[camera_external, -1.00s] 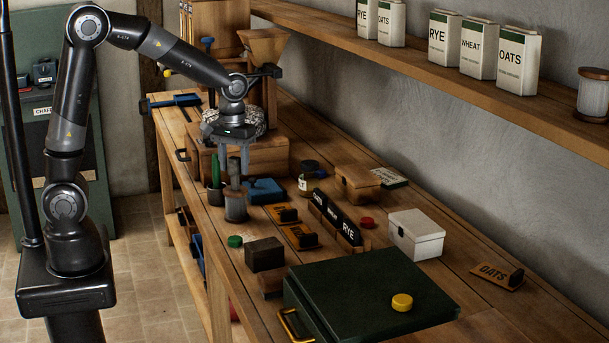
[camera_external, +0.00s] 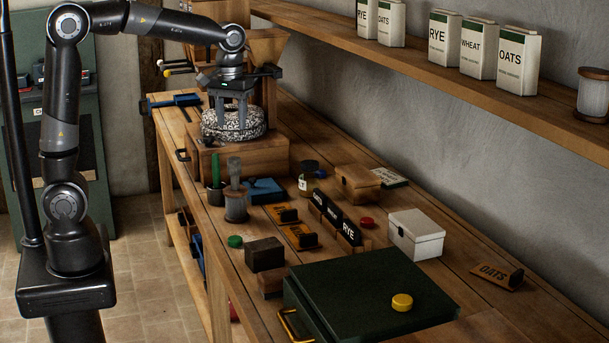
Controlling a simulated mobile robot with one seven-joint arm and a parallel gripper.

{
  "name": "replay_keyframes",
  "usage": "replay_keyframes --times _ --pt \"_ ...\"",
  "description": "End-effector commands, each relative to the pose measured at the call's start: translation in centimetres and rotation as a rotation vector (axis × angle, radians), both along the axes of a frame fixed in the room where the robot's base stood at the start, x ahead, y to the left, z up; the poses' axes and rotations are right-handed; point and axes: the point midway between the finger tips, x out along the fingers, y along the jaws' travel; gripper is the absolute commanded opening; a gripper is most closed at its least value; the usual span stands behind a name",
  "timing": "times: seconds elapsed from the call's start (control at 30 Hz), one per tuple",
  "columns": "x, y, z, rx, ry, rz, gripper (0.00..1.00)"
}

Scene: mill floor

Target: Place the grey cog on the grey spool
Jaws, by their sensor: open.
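A grey upright stack (camera_external: 236,206) stands on the bench left of the blue item. It has a wide drum-like lower body, a ledge around its middle and a narrower grey upper piece (camera_external: 234,168) on top. The grey cog and grey spool appear to be in this stack, but I cannot tell for certain which part is which. The upper piece looks upright and in contact with the part below. My gripper (camera_external: 231,116) is open and empty, above and apart from the stack, in front of the speckled millstone.
The speckled millstone (camera_external: 248,129) sits on a wooden block (camera_external: 262,158) behind the stack. A green upright item (camera_external: 215,171) stands close at left. A blue item (camera_external: 266,191), a jar (camera_external: 306,184) and a dark block (camera_external: 265,254) are nearby. A green case (camera_external: 350,290) fills the front.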

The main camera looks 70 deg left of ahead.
Motion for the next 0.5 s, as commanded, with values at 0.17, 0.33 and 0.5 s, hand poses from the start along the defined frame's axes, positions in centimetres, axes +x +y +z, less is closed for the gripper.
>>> replay_keyframes --times 0.17,0.33,0.5 --pt "-3.1 -0.7 1.2 -0.004 -0.066 -0.097 0.48" --pt "-7.8 -2.0 1.9 0.01 -0.172 -0.261 0.48" --pt "-12.5 -3.1 1.7 0.048 -0.276 -0.431 0.48"
